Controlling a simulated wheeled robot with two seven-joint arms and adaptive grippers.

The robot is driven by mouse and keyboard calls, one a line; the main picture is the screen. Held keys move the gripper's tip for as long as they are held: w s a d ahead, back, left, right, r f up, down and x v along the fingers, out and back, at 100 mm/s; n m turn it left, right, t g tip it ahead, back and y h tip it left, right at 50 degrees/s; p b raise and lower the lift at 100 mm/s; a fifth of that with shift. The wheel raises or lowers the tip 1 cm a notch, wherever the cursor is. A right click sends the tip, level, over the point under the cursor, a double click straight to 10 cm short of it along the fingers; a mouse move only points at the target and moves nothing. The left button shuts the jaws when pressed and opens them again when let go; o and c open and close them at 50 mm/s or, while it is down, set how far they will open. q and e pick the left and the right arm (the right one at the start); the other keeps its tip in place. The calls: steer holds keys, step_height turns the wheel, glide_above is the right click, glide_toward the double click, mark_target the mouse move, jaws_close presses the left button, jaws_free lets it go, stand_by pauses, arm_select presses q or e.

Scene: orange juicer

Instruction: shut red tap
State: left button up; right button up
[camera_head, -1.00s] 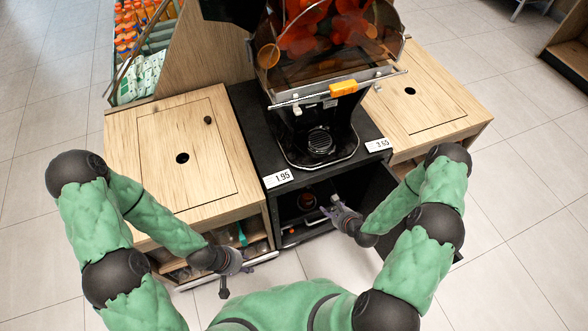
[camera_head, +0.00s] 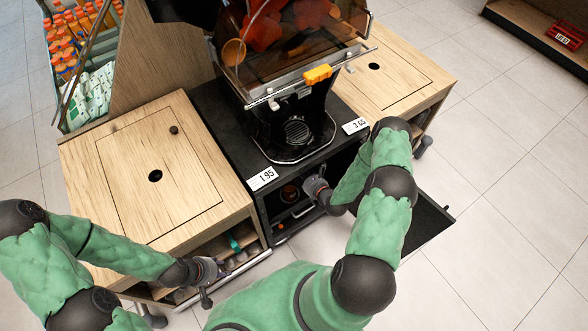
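The black juicer cabinet (camera_head: 267,222) stands open at its front, with its dark door (camera_head: 428,222) swung out to the right. A small brownish-red round thing (camera_head: 290,193) shows inside the dark opening. I cannot tell whether it is the red tap, and no tap is clearly seen. My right gripper (camera_head: 314,184) is at the opening, just right of that round thing. Its fingers are too small and dark to read. My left gripper (camera_head: 214,271) hangs in front of the left wooden counter's lower shelf, away from the cabinet opening. Its finger gap is unclear.
The juicer (camera_head: 296,125) with an orange handle (camera_head: 318,74) stands on the cabinet. Wooden counters flank it at left (camera_head: 125,205) and right (camera_head: 405,75). A bottle shelf (camera_head: 75,40) is at the upper left. The tiled floor (camera_head: 500,160) at right is clear.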

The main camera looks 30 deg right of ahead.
steer(key=shift+b+x, duration=0.65)
steer(key=shift+x, duration=1.8)
jaws_close()
